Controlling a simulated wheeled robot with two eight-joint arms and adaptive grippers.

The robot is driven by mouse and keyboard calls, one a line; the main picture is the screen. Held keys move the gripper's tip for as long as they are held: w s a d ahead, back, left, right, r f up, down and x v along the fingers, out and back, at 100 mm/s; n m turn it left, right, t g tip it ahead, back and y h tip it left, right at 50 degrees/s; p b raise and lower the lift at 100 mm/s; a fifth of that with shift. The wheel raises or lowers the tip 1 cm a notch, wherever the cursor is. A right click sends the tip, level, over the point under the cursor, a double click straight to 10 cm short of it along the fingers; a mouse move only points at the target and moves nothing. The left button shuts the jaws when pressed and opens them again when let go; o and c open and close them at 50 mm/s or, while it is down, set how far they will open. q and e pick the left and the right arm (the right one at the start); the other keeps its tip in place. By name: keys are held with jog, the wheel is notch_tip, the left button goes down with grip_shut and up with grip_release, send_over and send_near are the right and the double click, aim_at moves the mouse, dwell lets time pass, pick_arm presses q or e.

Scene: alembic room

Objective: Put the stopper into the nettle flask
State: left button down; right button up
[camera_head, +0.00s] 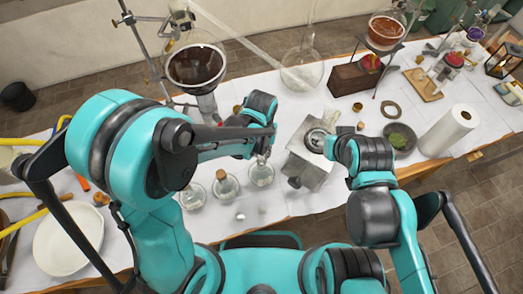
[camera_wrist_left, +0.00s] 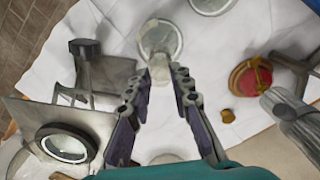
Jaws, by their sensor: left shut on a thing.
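My left gripper (camera_head: 263,156) is over a clear glass flask (camera_head: 261,174). In the left wrist view my left gripper (camera_wrist_left: 160,78) is shut on a small pale, translucent piece, seemingly the stopper (camera_wrist_left: 159,74). It lines up with the flask (camera_wrist_left: 160,38) below; I cannot tell whether it touches the neck. A flask with a cork (camera_head: 225,187) and another clear flask (camera_head: 193,196) stand to the left. No label is readable, so I cannot tell which is the nettle flask. My right gripper (camera_head: 329,146) is beside the grey metal stand; its fingers are unclear.
The grey metal stand (camera_head: 312,172) with a round top is just right of the flask. A red and brass object (camera_wrist_left: 250,78) is on the other side in the wrist view. Glassware on stands is behind. White cloth (camera_head: 275,207) in front is mostly clear.

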aim_at(261, 154)
pick_arm(q)
jog(key=shift+f+b, duration=1.15)
jog(key=shift+b, duration=0.25)
dwell(2.0)
dwell(0.4)
jog(key=c, duration=0.9)
grip_release()
jog(key=shift+r, duration=0.1)
jog(key=shift+r+p, duration=2.6)
jog(key=shift+r, duration=0.9)
